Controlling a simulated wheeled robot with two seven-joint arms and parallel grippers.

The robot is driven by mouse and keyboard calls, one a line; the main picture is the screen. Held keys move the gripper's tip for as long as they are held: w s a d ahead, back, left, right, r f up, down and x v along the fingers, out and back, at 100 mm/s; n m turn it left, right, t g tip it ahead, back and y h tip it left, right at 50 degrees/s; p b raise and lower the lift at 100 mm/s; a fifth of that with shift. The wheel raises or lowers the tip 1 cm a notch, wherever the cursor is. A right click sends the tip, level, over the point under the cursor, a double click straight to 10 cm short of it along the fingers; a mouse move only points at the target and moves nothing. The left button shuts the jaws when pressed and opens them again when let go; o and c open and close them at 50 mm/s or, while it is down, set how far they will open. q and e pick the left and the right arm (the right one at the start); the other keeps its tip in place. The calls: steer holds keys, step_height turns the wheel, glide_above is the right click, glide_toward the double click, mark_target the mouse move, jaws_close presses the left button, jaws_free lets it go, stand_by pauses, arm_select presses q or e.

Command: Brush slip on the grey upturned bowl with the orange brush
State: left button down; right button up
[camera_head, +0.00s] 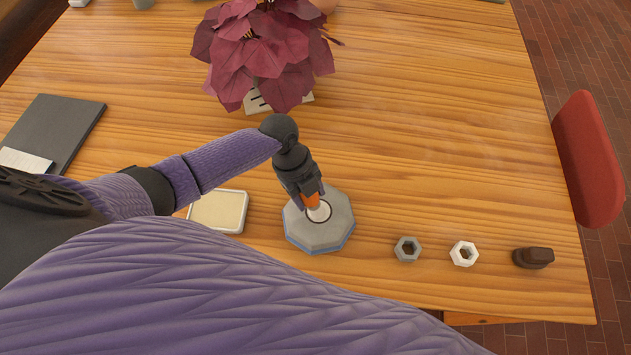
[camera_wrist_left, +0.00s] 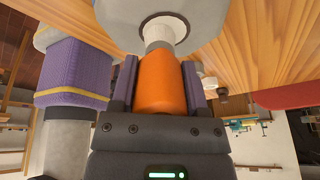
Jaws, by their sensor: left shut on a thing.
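The grey upturned bowl (camera_head: 335,232) is a faceted shape on a thin blue-edged base near the table's front middle. A pale round patch with a dark rim marks its top. My left gripper (camera_head: 311,193) points down over it, shut on the orange brush (camera_head: 312,201). In the left wrist view the brush handle (camera_wrist_left: 162,82) is between the two fingers, and its pale tip end reaches the top of the grey bowl (camera_wrist_left: 113,18). I cannot tell whether the tip touches. A shallow tray with a cream inside (camera_head: 219,211) lies left of the bowl. My right gripper is out of view.
A dark red leafy plant (camera_head: 262,50) stands behind the bowl. A grey hex nut (camera_head: 407,249), a white hex nut (camera_head: 464,253) and a dark brown block (camera_head: 533,258) lie to the right. A dark flat board (camera_head: 55,128) lies left. A red chair (camera_head: 588,160) stands at the right edge.

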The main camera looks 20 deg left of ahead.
arm_select(q)
steer(key=shift+s+a, duration=0.15)
steer(key=shift+a, duration=0.5)
steer(key=shift+s+a, duration=0.15)
steer(key=shift+a, duration=0.5)
steer(key=shift+s+d+r+p, duration=0.1)
steer(key=shift+s+r+p, duration=0.05)
steer(key=shift+s+p, duration=0.3)
steer(key=shift+w+d+b, duration=0.1)
steer(key=shift+w+d, duration=0.15)
steer(key=shift+d, duration=0.75)
steer(key=shift+w+d+b, duration=0.1)
steer(key=shift+w+d, duration=0.2)
steer(key=shift+d, duration=0.65)
steer(key=shift+w+d+b, duration=0.1)
steer(key=shift+w+d, duration=0.15)
steer(key=shift+d, duration=0.75)
step_height(320, 180, up, 6)
steer(key=p, duration=0.5)
